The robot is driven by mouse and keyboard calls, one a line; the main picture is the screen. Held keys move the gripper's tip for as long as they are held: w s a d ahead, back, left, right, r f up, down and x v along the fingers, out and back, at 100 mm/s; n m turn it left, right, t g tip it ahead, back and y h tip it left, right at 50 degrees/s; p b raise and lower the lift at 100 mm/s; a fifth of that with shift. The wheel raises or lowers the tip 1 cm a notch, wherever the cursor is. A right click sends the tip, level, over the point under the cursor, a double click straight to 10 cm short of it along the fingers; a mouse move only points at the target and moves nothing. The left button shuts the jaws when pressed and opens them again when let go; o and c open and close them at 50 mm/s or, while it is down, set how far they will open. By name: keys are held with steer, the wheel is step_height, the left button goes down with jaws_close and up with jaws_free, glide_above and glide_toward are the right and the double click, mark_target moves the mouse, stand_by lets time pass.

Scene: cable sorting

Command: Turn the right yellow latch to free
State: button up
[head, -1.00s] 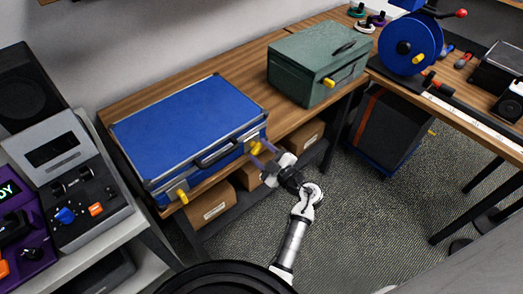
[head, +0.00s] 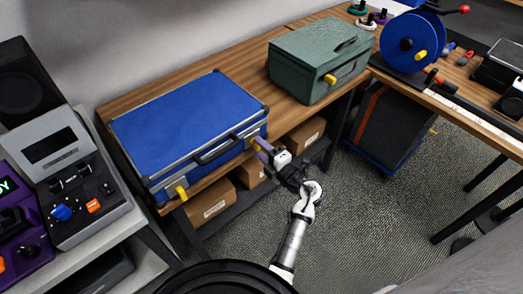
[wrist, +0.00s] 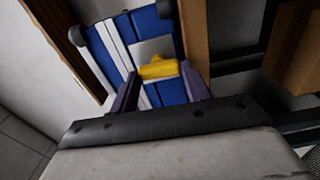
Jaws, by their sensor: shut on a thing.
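A blue case (head: 180,125) with metal edges lies shut near the front edge of the wooden table. Its right yellow latch (head: 255,145) is on the front face, partly covered by my fingers in the head view. My gripper (head: 262,149) reaches it from the front right. In the wrist view the yellow latch (wrist: 158,68) sits over a pale plate, between the two purple fingers of my gripper (wrist: 159,73), which is shut on it. The left yellow latch (head: 181,193) stands roughly upright, apart from my gripper. The case handle (head: 216,152) lies between the latches.
A green toolbox (head: 318,62) with a yellow latch stands behind right on the table. Cardboard boxes (head: 208,202) sit on the shelf below. A blue cable reel (head: 408,44) is on the right bench. Grey devices (head: 78,178) stand at left. Carpet in front is open.

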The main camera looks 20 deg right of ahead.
steer(key=shift+f+n, duration=0.1)
steer(key=shift+n, duration=0.2)
stand_by(0.4)
steer(key=o, duration=1)
steer(key=b+v, duration=0.4)
steer(key=v, duration=1)
